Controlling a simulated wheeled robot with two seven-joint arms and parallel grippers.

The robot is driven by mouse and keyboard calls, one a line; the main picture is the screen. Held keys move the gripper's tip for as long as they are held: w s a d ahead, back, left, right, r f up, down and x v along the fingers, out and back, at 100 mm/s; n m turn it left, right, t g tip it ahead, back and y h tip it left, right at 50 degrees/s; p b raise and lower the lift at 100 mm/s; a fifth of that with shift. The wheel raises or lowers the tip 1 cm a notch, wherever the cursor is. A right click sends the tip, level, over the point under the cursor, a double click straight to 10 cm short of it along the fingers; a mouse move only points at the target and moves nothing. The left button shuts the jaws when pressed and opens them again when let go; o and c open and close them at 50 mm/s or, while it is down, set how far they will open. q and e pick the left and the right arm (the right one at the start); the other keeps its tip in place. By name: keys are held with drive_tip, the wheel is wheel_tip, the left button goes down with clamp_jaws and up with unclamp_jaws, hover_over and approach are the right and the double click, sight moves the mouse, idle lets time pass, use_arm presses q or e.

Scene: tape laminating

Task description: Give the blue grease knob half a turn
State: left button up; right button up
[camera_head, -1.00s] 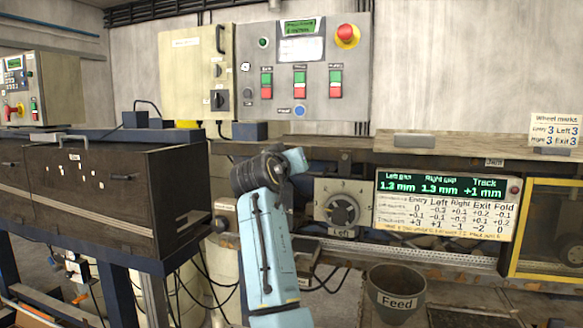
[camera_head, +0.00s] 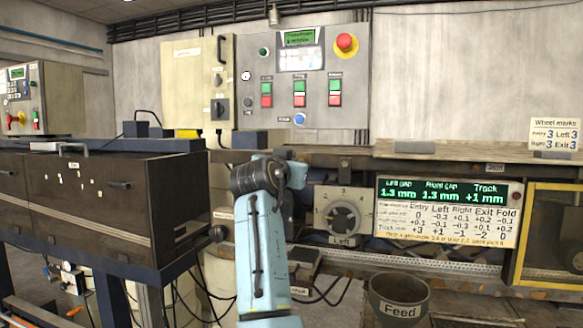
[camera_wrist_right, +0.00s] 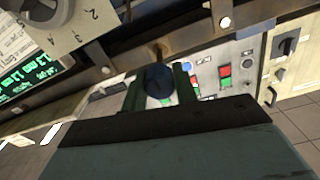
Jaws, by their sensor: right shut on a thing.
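The blue grease knob (camera_wrist_right: 157,82) is dark blue and round in the right wrist view. It sits between the two green fingers of my right gripper (camera_wrist_right: 160,76), which is shut on it. A metal rail runs just beyond the knob. In the head view my right arm comes up from the bottom middle, and its links hide the knob and the gripper. How far the knob is turned cannot be told. My left gripper is in neither current view.
A grey dial marked Left (camera_head: 343,218) and a green-lit display board (camera_head: 447,209) stand right of my arm. A control panel (camera_head: 301,75) with coloured buttons is above. A Feed bucket (camera_head: 398,301) stands low right; a dark cabinet (camera_head: 110,200) is at left.

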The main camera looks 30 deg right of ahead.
drive_tip(key=shift+f, duration=0.1)
drive_tip(key=o, duration=1)
drive_tip(key=b+v, duration=0.2)
drive_tip(key=v, duration=1.1)
drive_tip(key=shift+s+a, duration=0.15)
drive_tip(key=shift+a, duration=0.1)
